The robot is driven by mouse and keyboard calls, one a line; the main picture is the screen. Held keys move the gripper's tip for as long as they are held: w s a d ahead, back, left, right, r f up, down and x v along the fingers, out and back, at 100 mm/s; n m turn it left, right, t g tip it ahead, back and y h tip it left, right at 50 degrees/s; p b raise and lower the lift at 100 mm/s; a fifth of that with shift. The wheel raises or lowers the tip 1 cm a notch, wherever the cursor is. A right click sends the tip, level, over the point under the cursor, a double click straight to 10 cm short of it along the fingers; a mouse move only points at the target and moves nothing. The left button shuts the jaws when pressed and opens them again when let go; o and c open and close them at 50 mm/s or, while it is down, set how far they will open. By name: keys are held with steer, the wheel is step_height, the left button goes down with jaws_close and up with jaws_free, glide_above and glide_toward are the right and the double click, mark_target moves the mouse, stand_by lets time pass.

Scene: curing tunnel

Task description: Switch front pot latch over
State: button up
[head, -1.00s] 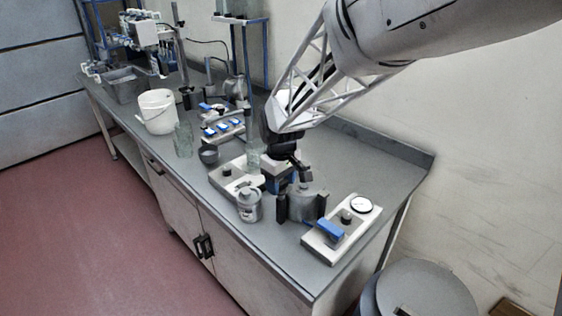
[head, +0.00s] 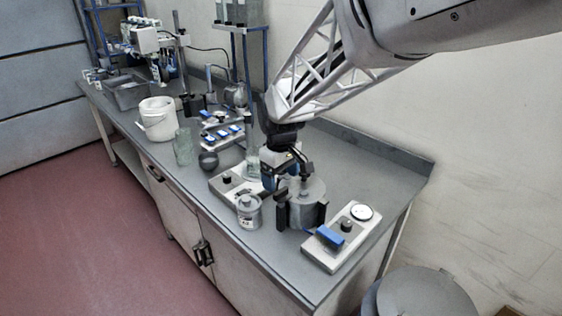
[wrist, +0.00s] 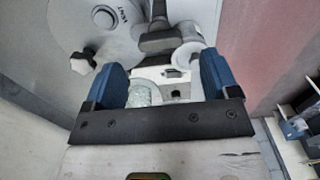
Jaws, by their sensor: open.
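A grey pot (head: 303,211) with dark upright pieces on its sides stands near the bench's front right. In the wrist view its round lid (wrist: 60,22), marked VENT, and a star-shaped knob (wrist: 83,62) show at upper left. A dark grey latch-like piece (wrist: 160,40) sits at the pot's edge, beyond the fingertips; I cannot tell which way it is thrown. My gripper (head: 280,178) is at the pot's far left side in the head view. In the wrist view my gripper (wrist: 163,80) has its blue fingers wide apart, with nothing held between them.
A small lidded jar (head: 248,211) stands close left of the pot. A white device with a blue switch (head: 330,235) lies right of it. Another white device (head: 228,184) with glassware (head: 252,160) stands behind the jar. Bare bench lies at the right rear (head: 370,165).

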mark_target(281, 191)
steer(key=shift+r, duration=1.65)
steer(key=s+d+r+m+t, duration=0.1)
steer(key=s+d+m, duration=0.2)
steer(key=s+d, duration=0.3)
steer(key=s+d+r+m, duration=0.1)
steer(key=s+d+m, duration=0.2)
steer(key=s, duration=0.9)
steer(key=s+d+r+m+t, duration=0.1)
steer(key=s+d+m, duration=0.2)
steer(key=s+d, duration=0.6)
steer(key=shift+s+d+r+t, duration=0.3)
steer(key=shift+s+d+r, duration=0.1)
steer(key=shift+s, duration=0.15)
